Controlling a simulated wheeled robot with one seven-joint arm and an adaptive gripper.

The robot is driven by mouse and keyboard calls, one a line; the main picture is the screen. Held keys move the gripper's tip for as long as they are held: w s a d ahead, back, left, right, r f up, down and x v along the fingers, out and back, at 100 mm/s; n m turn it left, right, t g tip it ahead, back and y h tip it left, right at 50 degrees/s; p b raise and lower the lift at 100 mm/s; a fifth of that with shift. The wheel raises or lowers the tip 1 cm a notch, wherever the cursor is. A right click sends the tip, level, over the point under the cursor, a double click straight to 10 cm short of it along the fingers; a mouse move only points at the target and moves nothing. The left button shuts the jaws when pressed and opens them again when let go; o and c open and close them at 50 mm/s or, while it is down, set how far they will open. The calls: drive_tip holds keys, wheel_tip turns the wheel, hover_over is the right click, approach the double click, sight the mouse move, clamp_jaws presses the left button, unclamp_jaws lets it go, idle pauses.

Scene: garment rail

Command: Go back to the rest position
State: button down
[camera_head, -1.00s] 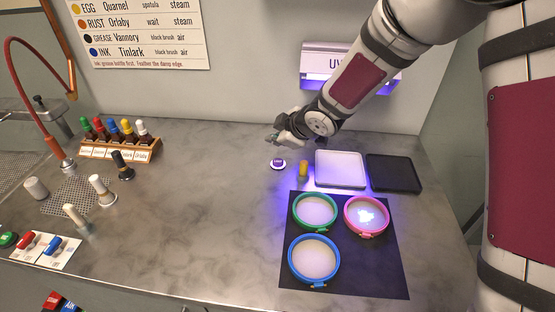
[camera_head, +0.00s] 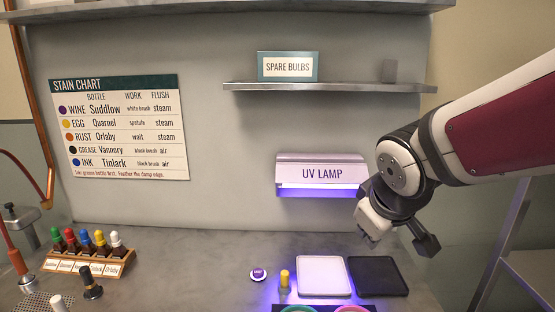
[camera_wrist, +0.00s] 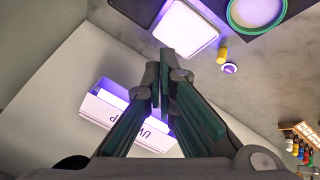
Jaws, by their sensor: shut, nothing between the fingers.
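My gripper (camera_head: 378,232) hangs in the air at the right of the head view, in front of the back wall and above the black tray. In the wrist view my gripper (camera_wrist: 163,95) shows its two fingers brought together at the tips, with nothing held. Its underside is partly turned away in the head view. The white tray (camera_head: 324,276) and the black tray (camera_head: 378,276) lie on the counter below it, apart from it. The lit UV lamp (camera_head: 321,176) is on the wall to its left.
A bottle rack (camera_head: 88,262) is at the left. A shelf (camera_head: 325,87) carries a spare bulbs box (camera_head: 288,66).

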drive_tip(key=s+d+m+g, duration=0.1)
drive_tip(key=s+m, duration=0.2)
drive_tip(key=s, duration=0.7)
drive_tip(key=s+d+r+m+g+y, duration=0.1)
drive_tip(key=s+m, duration=0.2)
drive_tip(key=s, duration=0.7)
drive_tip(key=shift+s+d+g, duration=0.25)
drive_tip(key=shift+s+g, duration=0.05)
drive_tip(key=shift+s, duration=0.1)
